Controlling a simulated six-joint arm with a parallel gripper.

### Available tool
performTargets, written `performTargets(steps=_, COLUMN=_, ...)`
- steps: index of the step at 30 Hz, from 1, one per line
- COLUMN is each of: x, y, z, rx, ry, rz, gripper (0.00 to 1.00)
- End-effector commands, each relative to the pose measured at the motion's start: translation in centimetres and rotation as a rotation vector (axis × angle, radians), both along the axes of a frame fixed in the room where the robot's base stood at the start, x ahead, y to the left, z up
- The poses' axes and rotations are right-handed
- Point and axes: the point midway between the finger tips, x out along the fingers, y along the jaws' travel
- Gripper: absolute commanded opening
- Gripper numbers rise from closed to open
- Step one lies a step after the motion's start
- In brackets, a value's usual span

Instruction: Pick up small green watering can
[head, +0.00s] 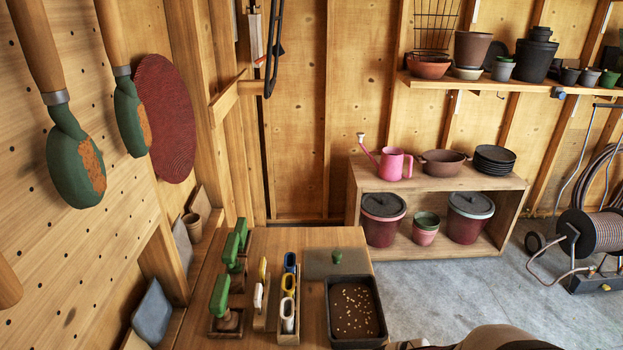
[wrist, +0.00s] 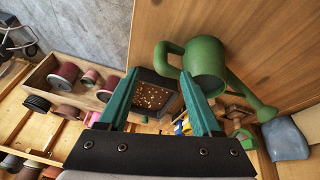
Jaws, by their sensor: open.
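The small green watering can (wrist: 207,57) shows large near the top of the wrist view, by the wooden surface. Its handle loops to the left and its spout points down to the right. I do not see this can in the head view. My gripper (wrist: 159,73) is open, its two teal fingers spread with nothing held between them. The right finger's tip overlaps the can's lower edge in the picture; I cannot tell whether they touch. My gripper's fingers are not in the head view.
The workbench (head: 290,240) bears a dark seed tray (head: 378,310), green-handled tools (head: 220,295) and a narrow holder (head: 288,320). A pink watering can (head: 391,164) stands on the low shelf behind. Large trowels (head: 75,160) hang at left.

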Motion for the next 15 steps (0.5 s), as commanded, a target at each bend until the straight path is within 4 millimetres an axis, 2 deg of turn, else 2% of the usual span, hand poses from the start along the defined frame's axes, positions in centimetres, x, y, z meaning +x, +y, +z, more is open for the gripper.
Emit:
performTargets(steps=1, x=0.4, y=0.0, z=-1.5, rx=0.002, ry=0.01, rz=0.004, gripper=0.66)
performTargets(steps=6, x=1.3, y=0.1, z=-3.1, rx=0.011, ry=0.0, rz=0.003, gripper=0.66)
performTargets(steps=11, x=1.6, y=0.0, z=-3.7, rx=0.004, ry=-0.001, rz=0.002, gripper=0.66)
performTargets(steps=15, x=2.5, y=-0.2, z=-6.1, rx=0.002, ry=0.005, rz=0.002, gripper=0.66)
